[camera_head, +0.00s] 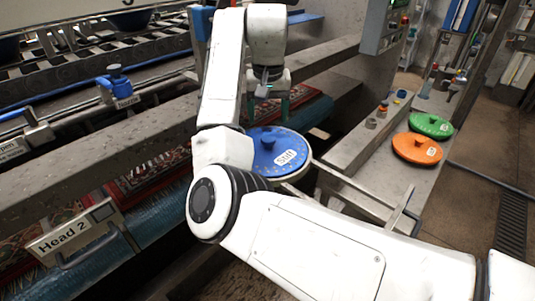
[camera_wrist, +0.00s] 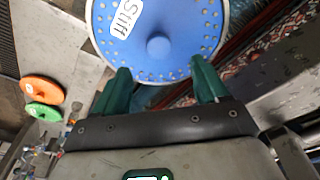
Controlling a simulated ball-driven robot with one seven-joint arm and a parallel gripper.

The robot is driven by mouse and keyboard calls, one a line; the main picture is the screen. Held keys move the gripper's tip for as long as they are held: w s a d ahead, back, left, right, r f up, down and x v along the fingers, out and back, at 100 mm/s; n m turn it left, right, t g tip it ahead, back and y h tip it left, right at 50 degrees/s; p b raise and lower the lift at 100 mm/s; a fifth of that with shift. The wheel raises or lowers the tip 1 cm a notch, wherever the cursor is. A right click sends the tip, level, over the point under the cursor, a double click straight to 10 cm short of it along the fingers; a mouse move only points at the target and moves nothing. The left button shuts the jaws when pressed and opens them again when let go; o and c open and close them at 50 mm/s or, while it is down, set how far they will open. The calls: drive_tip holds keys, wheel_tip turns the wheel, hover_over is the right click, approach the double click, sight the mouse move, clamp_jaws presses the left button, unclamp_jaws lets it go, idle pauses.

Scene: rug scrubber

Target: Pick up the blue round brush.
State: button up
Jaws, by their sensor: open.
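The blue round brush (camera_head: 268,158) has a central knob and a white "Stiff" label. It sits on a pale round holder beside the rug machine in the head view. In the wrist view the brush (camera_wrist: 125,48) fills the top middle, with its knob just beyond the fingertips. My gripper (camera_head: 269,104) is open, with green fingers pointing down behind the brush in the head view. The wrist view shows the open gripper (camera_wrist: 160,72) with nothing between its fingers. The brush's left edge is partly hidden by my arm in the head view.
An orange brush (camera_head: 417,150) and a green brush (camera_head: 431,126) lie on the grey ledge at right. A patterned rug (camera_head: 150,181) runs through the machine at left, by the "Head 2" sign (camera_head: 72,232). A grey control box (camera_head: 384,25) stands behind.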

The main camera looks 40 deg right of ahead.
sight(268, 137)
drive_tip(key=f, duration=0.5)
drive_tip(key=d+f+p, duration=0.1)
drive_tip(key=f, duration=0.1)
drive_tip(key=shift+w+f, duration=0.35)
drive_tip(key=shift+w, duration=0.05)
drive_tip(key=shift+c, duration=0.2)
clamp_jaws()
drive_tip(key=shift+r, duration=0.15)
idle(0.3)
